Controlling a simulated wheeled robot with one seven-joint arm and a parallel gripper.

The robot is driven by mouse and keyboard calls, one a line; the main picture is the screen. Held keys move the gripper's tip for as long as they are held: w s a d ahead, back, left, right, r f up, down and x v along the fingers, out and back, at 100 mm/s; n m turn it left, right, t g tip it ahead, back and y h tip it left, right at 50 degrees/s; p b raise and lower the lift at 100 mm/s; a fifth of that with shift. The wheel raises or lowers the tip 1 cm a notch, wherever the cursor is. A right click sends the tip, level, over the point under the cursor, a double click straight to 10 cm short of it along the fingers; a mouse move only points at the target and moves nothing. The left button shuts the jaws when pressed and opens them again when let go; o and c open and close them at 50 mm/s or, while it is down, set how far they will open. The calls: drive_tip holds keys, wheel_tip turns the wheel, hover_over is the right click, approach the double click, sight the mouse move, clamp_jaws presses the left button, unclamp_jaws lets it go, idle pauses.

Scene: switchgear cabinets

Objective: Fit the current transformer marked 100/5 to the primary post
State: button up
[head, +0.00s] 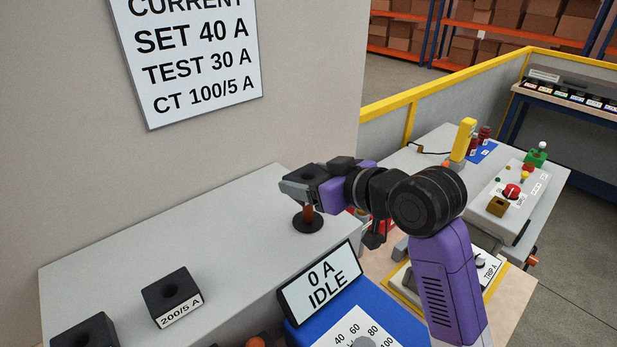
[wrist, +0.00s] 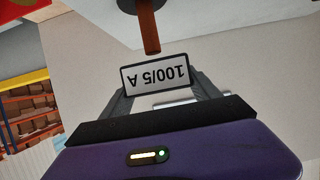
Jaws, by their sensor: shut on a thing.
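My gripper (head: 318,183) is shut on the 100/5 current transformer, a dark block (head: 303,174) with a hole in its top. In the wrist view my gripper (wrist: 155,92) has the block between its fingers, and its white label (wrist: 155,77) reads 100/5 A upside down. The primary post (head: 308,212), a copper rod on a dark round base, stands on the grey cabinet top just below the block. The post also shows in the wrist view (wrist: 149,34), its free end close to the block's edge. I cannot tell whether the tip is in the hole.
A 200/5 A transformer (head: 172,297) and another dark block (head: 86,335) sit on the cabinet top (head: 225,245) at the left. A display (head: 321,283) reading 0 A IDLE stands in front. A wall sign (head: 190,55) reads CT 100/5 A. A bench (head: 440,150) is at right.

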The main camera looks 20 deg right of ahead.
drive_tip(key=shift+f+b, duration=1.4)
drive_tip(key=shift+f, duration=0.6)
drive_tip(key=shift+f, duration=0.35)
drive_tip(key=shift+s+a+f+b, duration=0.1)
drive_tip(key=shift+s+f+b, duration=0.1)
drive_tip(key=shift+f+b, duration=0.5)
drive_tip(key=shift+r, duration=0.15)
drive_tip(key=shift+w+r+p, duration=0.25)
drive_tip(key=shift+r+p, duration=0.7)
drive_tip(key=shift+p, duration=0.1)
drive_tip(key=shift+r+p, duration=0.95)
drive_tip(key=shift+r, duration=0.2)
drive_tip(key=shift+p, duration=0.4)
drive_tip(key=shift+f+b, duration=1.25)
drive_tip(key=shift+f, duration=0.65)
